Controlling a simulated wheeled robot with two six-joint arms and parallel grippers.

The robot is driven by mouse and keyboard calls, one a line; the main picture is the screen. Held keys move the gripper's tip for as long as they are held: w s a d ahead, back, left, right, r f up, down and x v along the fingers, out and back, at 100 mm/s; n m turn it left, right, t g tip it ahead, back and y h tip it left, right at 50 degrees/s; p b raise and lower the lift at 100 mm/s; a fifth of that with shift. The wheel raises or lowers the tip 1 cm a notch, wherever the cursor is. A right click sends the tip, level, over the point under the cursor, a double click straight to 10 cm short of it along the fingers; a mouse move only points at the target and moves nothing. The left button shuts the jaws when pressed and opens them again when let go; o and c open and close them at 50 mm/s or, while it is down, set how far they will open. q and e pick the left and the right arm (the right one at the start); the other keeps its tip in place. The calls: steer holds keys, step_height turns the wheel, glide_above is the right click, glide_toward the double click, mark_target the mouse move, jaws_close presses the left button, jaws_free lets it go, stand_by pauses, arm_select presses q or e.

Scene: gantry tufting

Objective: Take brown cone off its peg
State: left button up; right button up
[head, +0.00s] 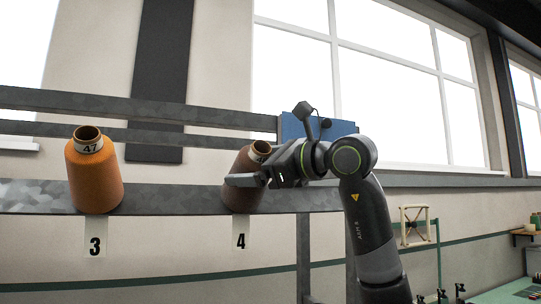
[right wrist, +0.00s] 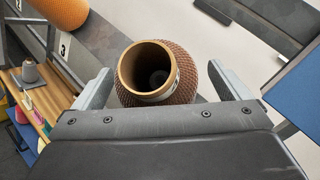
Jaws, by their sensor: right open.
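The brown cone (head: 241,193) stands on the rail above the label 4, its top partly hidden by my right gripper in the head view. My right gripper (head: 254,180) is at the upper part of the cone. In the right wrist view the brown cone (right wrist: 181,93) shows its open tube end, between the two fingers of my right gripper (right wrist: 157,88). The fingers are open, with a gap visible on both sides of the cone. The peg is hidden, apart from a dark shape deep inside the tube. My left gripper is not in view.
An orange cone (head: 94,177) marked 47 stands on the metal rail (head: 165,198) above label 3. A blue panel (head: 300,127) is behind my right arm. In the right wrist view, a wooden shelf (right wrist: 32,103) with a grey cone lies lower left.

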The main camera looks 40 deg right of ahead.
steer(key=shift+w+a, duration=0.1)
steer(key=shift+w, duration=0.15)
steer(key=shift+s, duration=0.1)
steer(key=shift+c, duration=0.3)
steer(key=shift+c, duration=1.1)
steer(key=c, duration=1.2)
steer(key=shift+o, duration=0.2)
steer(key=shift+s+r, duration=0.15)
steer(key=shift+r, duration=0.05)
steer(key=shift+s+r, duration=0.25)
steer(key=shift+s, duration=0.05)
